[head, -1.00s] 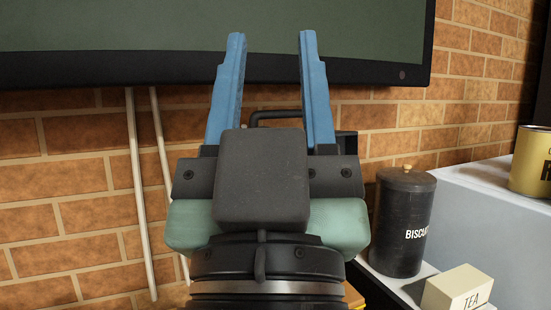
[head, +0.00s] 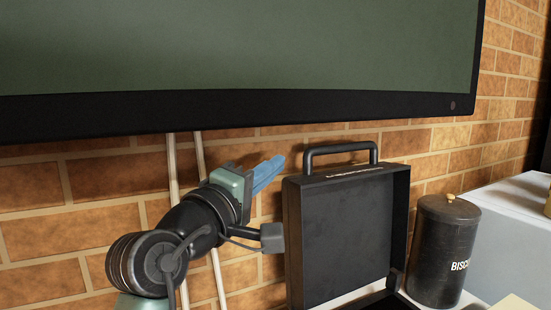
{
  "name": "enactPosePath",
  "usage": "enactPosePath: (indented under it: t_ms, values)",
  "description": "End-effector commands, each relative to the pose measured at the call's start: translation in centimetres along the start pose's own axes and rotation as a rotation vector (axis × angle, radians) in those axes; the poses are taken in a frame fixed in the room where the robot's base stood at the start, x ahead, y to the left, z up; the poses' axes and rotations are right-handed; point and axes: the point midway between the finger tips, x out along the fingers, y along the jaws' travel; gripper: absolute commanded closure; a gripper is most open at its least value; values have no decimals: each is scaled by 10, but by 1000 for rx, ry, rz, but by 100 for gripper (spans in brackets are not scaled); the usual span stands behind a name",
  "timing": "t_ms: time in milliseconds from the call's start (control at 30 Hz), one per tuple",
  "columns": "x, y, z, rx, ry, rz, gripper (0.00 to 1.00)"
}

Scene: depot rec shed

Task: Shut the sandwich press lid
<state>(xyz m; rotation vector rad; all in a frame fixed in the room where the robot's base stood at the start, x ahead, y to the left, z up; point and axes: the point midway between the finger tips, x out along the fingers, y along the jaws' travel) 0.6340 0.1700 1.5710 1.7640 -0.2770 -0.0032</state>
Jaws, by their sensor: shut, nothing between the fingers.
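The sandwich press lid (head: 342,240) stands raised and open, a dark square shell with its inner face toward me. Its black bar handle (head: 340,149) is on the top edge. A little of the dark lower part of the press (head: 385,300) shows at the bottom edge of the view; the rest is cut off. My gripper (head: 276,167) is to the left of the lid near its upper left corner, with blue fingers shut and empty, pointing up and right. I cannot tell whether the fingertips are behind the lid's plane.
A black biscuit tin (head: 440,250) stands close to the right of the press. A pale grey box (head: 510,230) is further right. A wide dark-framed screen (head: 240,60) hangs above on the brick wall (head: 90,200), with pale pipes (head: 212,255) running down it.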

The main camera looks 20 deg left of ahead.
Motion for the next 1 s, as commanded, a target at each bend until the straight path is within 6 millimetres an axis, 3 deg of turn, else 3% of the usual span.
enactPosePath:
  t_ms: [200,400,1000]
  values:
    - [43,5,0,1,-2,-2,100]
    - [65,4,0,2,-2,1,100]
    - [71,1,2,10,0,6,100]
